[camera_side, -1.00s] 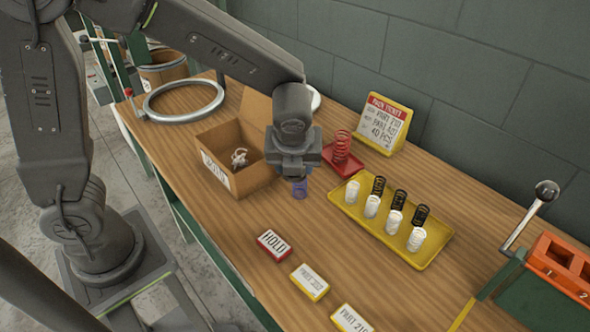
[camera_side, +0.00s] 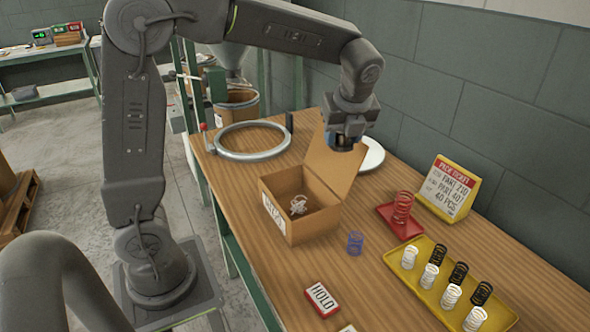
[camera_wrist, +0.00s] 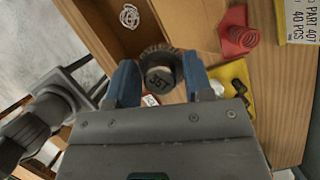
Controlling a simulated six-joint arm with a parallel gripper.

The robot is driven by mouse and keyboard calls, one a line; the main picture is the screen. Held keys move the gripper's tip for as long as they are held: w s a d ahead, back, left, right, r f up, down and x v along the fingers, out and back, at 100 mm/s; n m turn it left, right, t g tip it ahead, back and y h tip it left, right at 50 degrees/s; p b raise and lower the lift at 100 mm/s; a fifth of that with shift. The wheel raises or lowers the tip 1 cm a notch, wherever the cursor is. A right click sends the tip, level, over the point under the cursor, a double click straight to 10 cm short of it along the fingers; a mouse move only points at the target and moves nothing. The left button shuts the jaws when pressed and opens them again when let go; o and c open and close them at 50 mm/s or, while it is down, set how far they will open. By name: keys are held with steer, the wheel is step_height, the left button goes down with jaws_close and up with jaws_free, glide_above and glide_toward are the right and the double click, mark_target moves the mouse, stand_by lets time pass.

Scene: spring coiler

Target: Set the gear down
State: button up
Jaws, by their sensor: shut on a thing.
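The gear (camera_wrist: 160,79) is a dark, round toothed piece marked "35T". My gripper (camera_wrist: 159,84) is shut on it, with a blue finger on each side. In the side view my gripper (camera_side: 344,142) is held up above the table, in line with the upper edge of the box flap. The gear is hard to make out there, a dark shape at the fingers. It is clear of the table.
An open cardboard box (camera_side: 292,227) holds a tangled white coil. A white disc (camera_side: 373,154) lies behind its flap. A blue spring (camera_side: 355,243), a red tray (camera_side: 388,214) and a yellow tray (camera_side: 430,298) stand right of the box. A metal ring (camera_side: 219,143) lies left.

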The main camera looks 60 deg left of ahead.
steer(key=s+a+n+g, duration=0.2)
steer(key=a+n, duration=0.2)
steer(key=a, duration=0.7)
steer(key=s+a+n+g+h, duration=0.1)
steer(key=s+a+n, duration=0.3)
steer(key=a, duration=0.7)
steer(key=s+a+n+g, duration=0.15)
steer(key=a+n, duration=0.35)
steer(key=a, duration=0.5)
step_height(320, 180, down, 12)
steer(key=w+d+f, duration=0.1)
steer(key=w+f, duration=0.1)
steer(key=w, duration=0.1)
steer(key=w+d+f, duration=0.2)
steer(key=w, duration=0.2)
steer(key=w+d+f, duration=0.2)
steer(key=w, duration=0.1)
steer(key=shift+w, duration=0.2)
steer(key=shift+w+d+f, duration=0.1)
steer(key=shift+w+f, duration=0.2)
steer(key=shift+f, duration=1.9)
steer(key=shift+f, duration=0.15)
steer(key=o, duration=1.1)
steer(key=shift+c, duration=0.2)
